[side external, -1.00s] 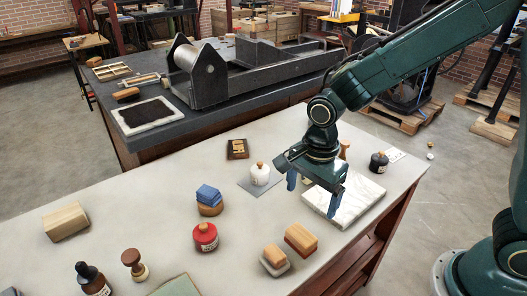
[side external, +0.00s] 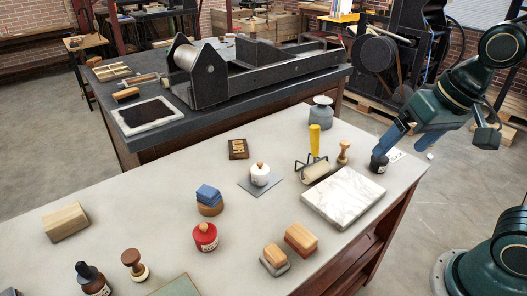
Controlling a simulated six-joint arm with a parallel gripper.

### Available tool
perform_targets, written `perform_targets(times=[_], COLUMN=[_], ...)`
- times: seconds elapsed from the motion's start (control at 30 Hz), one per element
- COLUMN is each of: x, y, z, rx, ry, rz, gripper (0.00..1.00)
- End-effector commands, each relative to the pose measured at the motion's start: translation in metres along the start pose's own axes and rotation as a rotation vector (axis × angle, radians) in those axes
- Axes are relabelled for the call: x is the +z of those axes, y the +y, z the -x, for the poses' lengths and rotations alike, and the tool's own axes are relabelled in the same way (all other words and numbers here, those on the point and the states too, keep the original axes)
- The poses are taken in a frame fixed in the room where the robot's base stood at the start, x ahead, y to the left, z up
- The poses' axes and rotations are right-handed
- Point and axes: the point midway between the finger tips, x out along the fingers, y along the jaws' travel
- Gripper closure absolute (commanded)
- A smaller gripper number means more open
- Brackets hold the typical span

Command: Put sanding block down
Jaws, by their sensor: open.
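Two wood-topped blocks lie side by side near the front edge of the pale table, in the side external view. One has a grey underside (side external: 274,258) and the other a red-brown underside (side external: 301,239). I cannot tell for certain which is the sanding block. Both rest flat on the table, apart from my gripper. My gripper (side external: 438,140) is open and empty at the right, at the table's far right end. Its left blue finger overlaps the top of a dark jar (side external: 379,164) in the picture; I cannot tell whether they touch.
A white marble slab (side external: 343,198) lies between the blocks and my gripper. Behind it are a brayer (side external: 316,171) and a wooden-handled tool (side external: 343,152). Bare table lies at centre left.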

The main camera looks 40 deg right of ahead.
Motion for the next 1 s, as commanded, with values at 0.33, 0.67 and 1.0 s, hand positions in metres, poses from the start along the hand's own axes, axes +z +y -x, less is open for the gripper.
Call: perform_targets(times=[0.33,0.67,1.0], x=[0.027,0.030,0.029], y=[0.024,0.026,0.026], z=[0.026,0.028,0.028], rx=[0.006,0.009,0.009], ry=[0.097,0.105,0.105], rz=[0.302,0.339,0.337], gripper=[0.10,0.10,0.10])
